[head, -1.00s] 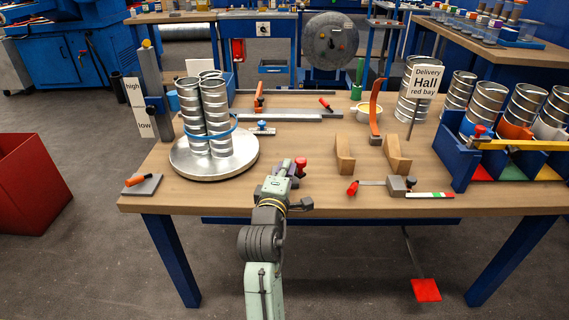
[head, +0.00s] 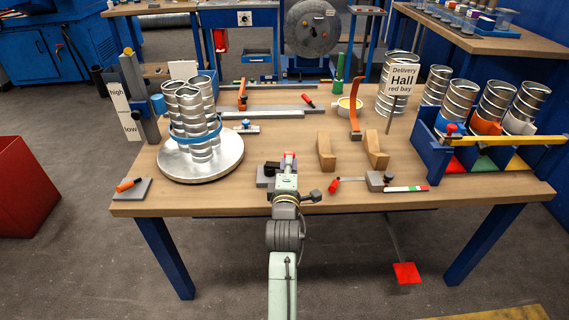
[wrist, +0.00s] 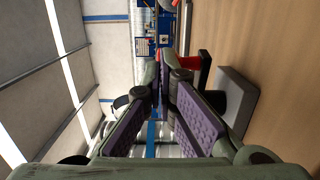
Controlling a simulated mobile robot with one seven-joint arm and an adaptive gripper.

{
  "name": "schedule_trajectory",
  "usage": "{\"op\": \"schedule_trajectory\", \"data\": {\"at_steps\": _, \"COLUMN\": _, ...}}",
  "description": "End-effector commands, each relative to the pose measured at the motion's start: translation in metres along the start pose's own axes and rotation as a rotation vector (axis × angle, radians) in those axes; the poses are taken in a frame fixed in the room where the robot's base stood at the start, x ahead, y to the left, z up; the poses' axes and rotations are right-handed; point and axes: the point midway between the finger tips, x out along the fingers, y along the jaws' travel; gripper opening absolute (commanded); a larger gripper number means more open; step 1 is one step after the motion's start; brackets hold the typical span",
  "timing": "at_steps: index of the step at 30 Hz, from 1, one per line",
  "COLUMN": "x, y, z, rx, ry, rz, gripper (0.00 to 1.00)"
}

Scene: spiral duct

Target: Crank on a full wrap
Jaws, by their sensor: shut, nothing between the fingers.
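A round silver turntable (head: 230,165) stands on the left of the bench. Several shiny ribbed duct pieces (head: 204,110) stand upright on it in a tight bunch. A blue band (head: 196,139) runs around the bunch. A small grey-and-black block (head: 265,180) with a red knob (head: 290,154) sits at the bench's front edge. The red knob also shows in the wrist view (wrist: 188,62), right of my fingers. My gripper (head: 287,171) is at this block, close to the knob. Its purple-padded fingers (wrist: 166,78) meet at the tips with nothing between them. Contact with the knob is unclear.
A post with high and low labels (head: 138,97) stands left of the turntable. Two wooden wedges (head: 326,151), an orange upright strip (head: 355,108) and a blue divided rack (head: 455,155) are to the right. A red pedal (head: 406,273) lies below.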

Motion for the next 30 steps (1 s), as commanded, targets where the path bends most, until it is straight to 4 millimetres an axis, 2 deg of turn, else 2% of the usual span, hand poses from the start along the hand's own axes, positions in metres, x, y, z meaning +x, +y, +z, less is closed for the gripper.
{"op": "schedule_trajectory", "data": {"at_steps": 30, "x": 0.011, "y": -0.001, "z": 0.008, "rx": 0.001, "ry": 0.126, "rz": 0.001, "gripper": 0.00}}
